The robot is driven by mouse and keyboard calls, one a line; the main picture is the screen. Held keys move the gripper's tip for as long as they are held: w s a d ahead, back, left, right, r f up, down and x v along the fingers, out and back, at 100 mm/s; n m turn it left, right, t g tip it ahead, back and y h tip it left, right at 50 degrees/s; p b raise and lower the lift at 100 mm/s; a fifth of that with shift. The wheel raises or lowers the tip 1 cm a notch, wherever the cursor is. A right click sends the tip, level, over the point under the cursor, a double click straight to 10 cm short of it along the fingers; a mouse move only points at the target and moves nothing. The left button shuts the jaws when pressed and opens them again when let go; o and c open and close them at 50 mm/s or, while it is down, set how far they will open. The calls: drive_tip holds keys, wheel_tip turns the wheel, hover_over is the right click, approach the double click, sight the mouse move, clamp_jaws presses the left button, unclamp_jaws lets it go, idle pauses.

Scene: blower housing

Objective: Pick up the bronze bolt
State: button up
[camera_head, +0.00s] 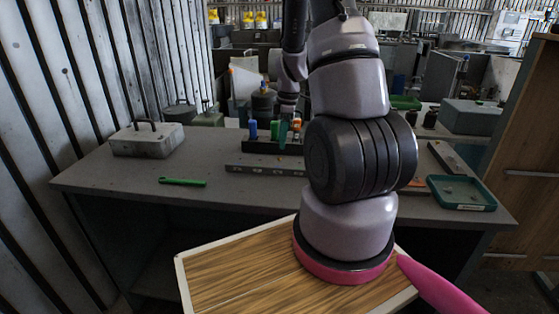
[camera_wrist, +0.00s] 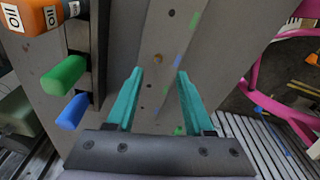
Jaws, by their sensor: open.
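In the wrist view, a small round bronze-brown head, which looks like the bronze bolt (camera_wrist: 158,58), sits on a grey strip with holes (camera_wrist: 165,30). My gripper (camera_wrist: 159,73) is open, with its two teal fingers apart. The bolt head appears between and just beyond the fingertips, with nothing held; the height gap is hard to judge. In the head view, my gripper (camera_head: 284,133) points down over the workbench near the tool rack. The holed strip (camera_head: 262,170) lies in front of the rack there. I cannot make out the bolt in that view.
A rack (camera_head: 262,146) with coloured handles stands close beside my gripper.

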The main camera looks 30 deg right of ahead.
sight(279, 160)
drive_tip(key=shift+w+a+f, duration=0.1)
drive_tip(key=shift+w+f, duration=0.05)
drive_tip(key=shift+f, duration=1.2)
drive_tip(key=shift+w+a+f, duration=0.1)
drive_tip(key=shift+f, duration=1.25)
drive_tip(key=shift+f, duration=0.25)
drive_tip(key=shift+c, duration=0.3)
clamp_jaws()
